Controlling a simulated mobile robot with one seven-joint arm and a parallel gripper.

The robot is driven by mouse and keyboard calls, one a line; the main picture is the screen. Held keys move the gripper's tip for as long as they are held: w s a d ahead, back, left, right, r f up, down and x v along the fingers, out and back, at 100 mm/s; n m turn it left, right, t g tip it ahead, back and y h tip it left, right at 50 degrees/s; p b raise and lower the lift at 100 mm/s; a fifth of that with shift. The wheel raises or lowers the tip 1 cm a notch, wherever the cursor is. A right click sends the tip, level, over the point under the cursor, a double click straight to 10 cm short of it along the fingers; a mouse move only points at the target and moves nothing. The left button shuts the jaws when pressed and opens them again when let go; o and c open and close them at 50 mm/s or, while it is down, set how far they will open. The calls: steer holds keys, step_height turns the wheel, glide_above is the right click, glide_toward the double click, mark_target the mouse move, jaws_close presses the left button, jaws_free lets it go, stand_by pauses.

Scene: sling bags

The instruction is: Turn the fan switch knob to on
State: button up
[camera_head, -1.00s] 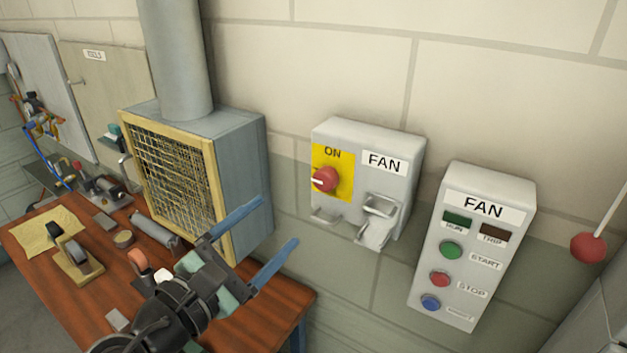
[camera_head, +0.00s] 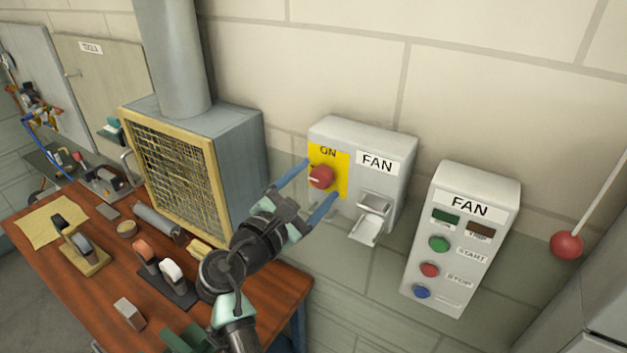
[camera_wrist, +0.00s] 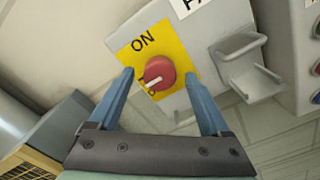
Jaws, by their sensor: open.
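The fan switch box (camera_head: 352,137) is grey and fixed to the wall, with a yellow plate marked ON and a FAN label. Its red round knob (camera_head: 321,177) sits on the yellow plate, and its pale mark points left, not up at the word ON. In the wrist view the red knob (camera_wrist: 159,73) shows between the fingertips. My gripper (camera_head: 321,179) is open, its two blue fingers at either side of the knob in the picture. I cannot tell whether the fingertips touch it. In the wrist view my gripper (camera_wrist: 163,75) is empty.
A hasp-like bracket (camera_head: 370,218) juts from the box, right of the knob. A second FAN panel (camera_head: 461,240) with buttons hangs to the right. A yellow-framed vent unit (camera_head: 190,165) stands left, above a cluttered wooden bench (camera_head: 80,290). A red ball (camera_head: 566,245) hangs far right.

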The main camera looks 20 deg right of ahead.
jaws_close()
stand_by(0.4)
steer(key=shift+f+b, duration=0.1)
steer(key=shift+b, duration=0.3)
steer(key=m+b, duration=0.3)
steer(key=shift+f, duration=0.15)
steer(key=m+b, duration=0.5)
steer(key=b, duration=0.1)
steer(key=m+b, duration=0.6)
steer(key=shift+m, duration=0.3)
steer(key=shift+r+m+b, duration=0.25)
steer(key=shift+m+b, duration=1.25)
steer(key=shift+m, duration=0.1)
